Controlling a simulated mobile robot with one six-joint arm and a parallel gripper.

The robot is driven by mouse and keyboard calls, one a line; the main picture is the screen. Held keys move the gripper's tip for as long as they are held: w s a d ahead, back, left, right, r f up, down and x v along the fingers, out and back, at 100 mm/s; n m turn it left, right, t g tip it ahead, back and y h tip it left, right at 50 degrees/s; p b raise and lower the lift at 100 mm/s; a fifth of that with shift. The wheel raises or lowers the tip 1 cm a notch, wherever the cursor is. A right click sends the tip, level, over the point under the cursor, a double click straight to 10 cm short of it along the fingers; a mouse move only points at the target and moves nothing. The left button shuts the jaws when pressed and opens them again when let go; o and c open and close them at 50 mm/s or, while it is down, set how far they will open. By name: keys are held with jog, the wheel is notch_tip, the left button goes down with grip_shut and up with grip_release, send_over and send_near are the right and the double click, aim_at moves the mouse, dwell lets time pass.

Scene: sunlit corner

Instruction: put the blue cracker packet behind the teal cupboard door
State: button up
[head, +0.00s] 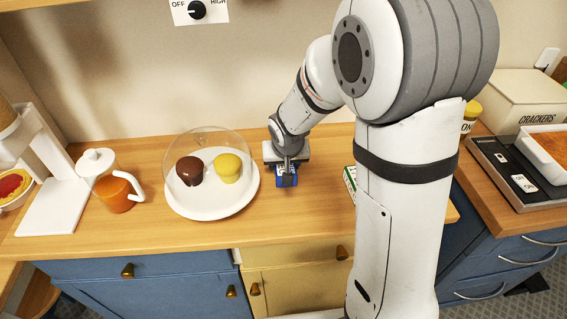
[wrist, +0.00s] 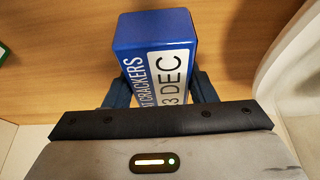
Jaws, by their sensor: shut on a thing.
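The blue cracker packet (head: 288,182) is at my gripper (head: 287,170), over the wooden counter behind the cream cupboard front. In the wrist view the packet (wrist: 150,28) is a blue box with a white label reading "CRACKERS" and "3 DEC". My gripper (wrist: 162,92) is shut on it, with one dark finger on each side. I cannot tell whether the packet touches the counter. I see no door that is clearly teal; the fronts in view are blue (head: 160,290) and cream (head: 300,285).
A white plate (head: 213,210) with a clear dome and two cakes is left of my gripper. An orange jug (head: 115,193) stands farther left. A green-and-white box (head: 349,180) is partly hidden by my arm. A crackers bin (head: 515,98) and a scale (head: 508,165) are right.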

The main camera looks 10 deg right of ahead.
jog(key=shift+f, duration=0.2)
jog(key=o, duration=1.1)
jog(key=shift+r, duration=0.1)
jog(key=shift+c, duration=0.2)
jog(key=shift+r, duration=0.1)
